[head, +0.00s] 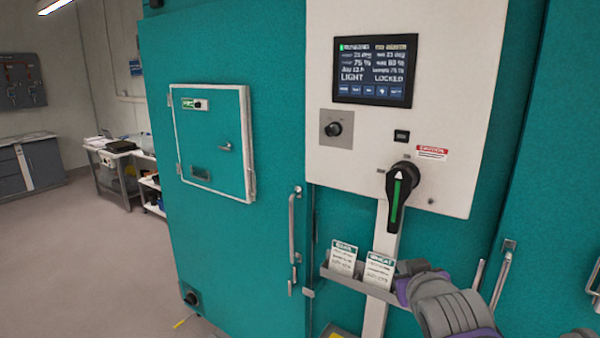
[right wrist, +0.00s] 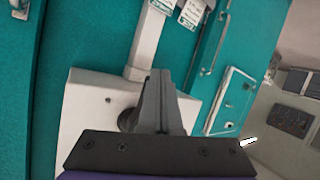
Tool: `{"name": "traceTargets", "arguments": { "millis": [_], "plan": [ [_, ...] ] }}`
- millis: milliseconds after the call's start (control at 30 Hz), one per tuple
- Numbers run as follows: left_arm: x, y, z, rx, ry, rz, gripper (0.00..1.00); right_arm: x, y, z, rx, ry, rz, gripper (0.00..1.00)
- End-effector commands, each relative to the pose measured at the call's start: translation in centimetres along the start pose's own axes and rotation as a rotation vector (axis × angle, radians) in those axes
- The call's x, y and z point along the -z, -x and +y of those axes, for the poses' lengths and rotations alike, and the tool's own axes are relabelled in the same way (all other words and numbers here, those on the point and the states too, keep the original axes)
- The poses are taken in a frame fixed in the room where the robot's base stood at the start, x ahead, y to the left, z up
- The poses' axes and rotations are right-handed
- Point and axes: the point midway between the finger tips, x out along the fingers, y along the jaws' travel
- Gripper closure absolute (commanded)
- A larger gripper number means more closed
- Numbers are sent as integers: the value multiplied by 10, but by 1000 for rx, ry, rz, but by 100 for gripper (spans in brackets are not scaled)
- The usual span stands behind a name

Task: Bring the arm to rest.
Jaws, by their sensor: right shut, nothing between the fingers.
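My right arm comes in at the lower right of the head view. Its gripper (head: 412,268) is beside the right end of the card rack, below the white control panel (head: 340,190). In the right wrist view the grey fingers (right wrist: 160,85) are together, with nothing between them. They cover part of the panel, which lies behind them. The black rotary handle (head: 398,195) with a green stripe points nearly upright on the panel. I cannot tell whether the gripper touches the rack. My left gripper is not in view.
The rack (head: 345,281) holds two cards, GRAIN-like label unclear (head: 343,258) and another (head: 379,270). The teal chamber door has a long handle (head: 293,235) and a small hatch (head: 213,140). A screen (head: 375,70) reads LIGHT and LOCKED. Open floor (head: 80,260) lies left.

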Motion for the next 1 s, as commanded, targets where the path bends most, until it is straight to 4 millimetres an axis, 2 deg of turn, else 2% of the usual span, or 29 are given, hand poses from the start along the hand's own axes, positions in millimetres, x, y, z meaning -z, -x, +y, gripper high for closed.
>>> {"name": "traceTargets", "arguments": {
  "millis": [33, 200, 300, 433, 500, 600, 1000],
  "plan": [
    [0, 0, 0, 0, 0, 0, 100, -40, 6, -8, 12, -21, -72, 100],
    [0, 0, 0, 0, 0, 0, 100, -164, 31, -38, 62, -80, -312, 100],
    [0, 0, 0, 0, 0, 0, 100, -228, 50, -55, 97, -107, -435, 100],
    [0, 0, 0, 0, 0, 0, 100, -287, 72, -72, 135, -129, -553, 100],
    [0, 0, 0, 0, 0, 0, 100, -307, 80, -79, 150, -136, -592, 100],
    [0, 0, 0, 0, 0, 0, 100, -322, 86, -83, 161, -140, -624, 100],
    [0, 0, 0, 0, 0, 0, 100, -324, 88, -84, 163, -141, -632, 100]
  ]
}}
